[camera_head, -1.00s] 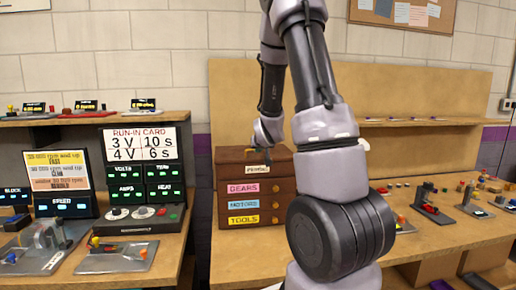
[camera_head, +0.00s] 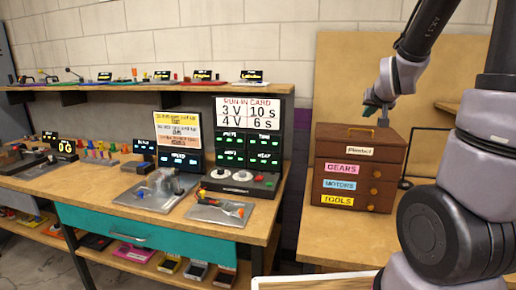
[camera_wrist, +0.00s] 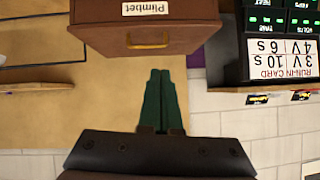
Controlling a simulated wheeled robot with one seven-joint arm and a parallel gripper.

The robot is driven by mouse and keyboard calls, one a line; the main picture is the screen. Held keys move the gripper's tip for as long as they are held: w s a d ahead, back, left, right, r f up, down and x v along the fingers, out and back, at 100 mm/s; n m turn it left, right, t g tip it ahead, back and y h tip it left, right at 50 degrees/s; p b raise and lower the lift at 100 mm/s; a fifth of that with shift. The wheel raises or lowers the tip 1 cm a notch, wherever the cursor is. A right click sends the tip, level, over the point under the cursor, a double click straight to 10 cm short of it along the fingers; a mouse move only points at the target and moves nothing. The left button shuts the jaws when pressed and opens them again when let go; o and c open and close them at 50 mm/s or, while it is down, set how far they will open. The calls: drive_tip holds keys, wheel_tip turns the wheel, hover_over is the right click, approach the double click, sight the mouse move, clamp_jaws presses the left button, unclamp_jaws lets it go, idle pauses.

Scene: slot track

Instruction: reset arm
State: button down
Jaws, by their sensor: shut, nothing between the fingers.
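My gripper (camera_wrist: 164,100) is shut and empty, its two green fingers together in the wrist view. In the head view my gripper (camera_head: 373,106) hangs just above or behind the top of a brown drawer chest (camera_head: 327,170); whether it touches cannot be told. The chest has drawers labelled GEARS, MOTORS and TOOLS and a brass handle on top. In the wrist view the chest (camera_wrist: 200,35) lies beyond the fingertips, its handle (camera_wrist: 148,40) close to them. My arm is bent down from the upper right of the head view.
The run-in card panel (camera_head: 246,150) stands on the left bench (camera_head: 70,187), with small devices beside it. A long shelf (camera_head: 200,88) with small items runs above. The right bench top (camera_head: 340,238) is bare in front of the chest. A wooden board (camera_head: 345,65) stands behind it.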

drive_tip(key=s+a+r+g+y, duration=0.1)
drive_tip(key=s+a+r, duration=0.1)
drive_tip(key=s+a, duration=0.2)
drive_tip(key=s+a+r+g+y, duration=0.1)
drive_tip(key=s+a+r, duration=0.2)
drive_tip(key=s, duration=0.8)
drive_tip(key=s+a+r+g+y, duration=0.2)
drive_tip(key=s+a, duration=0.3)
drive_tip(key=s, duration=0.2)
drive_tip(key=shift+s+a+r, duration=0.2)
drive_tip(key=shift+s+r, duration=0.2)
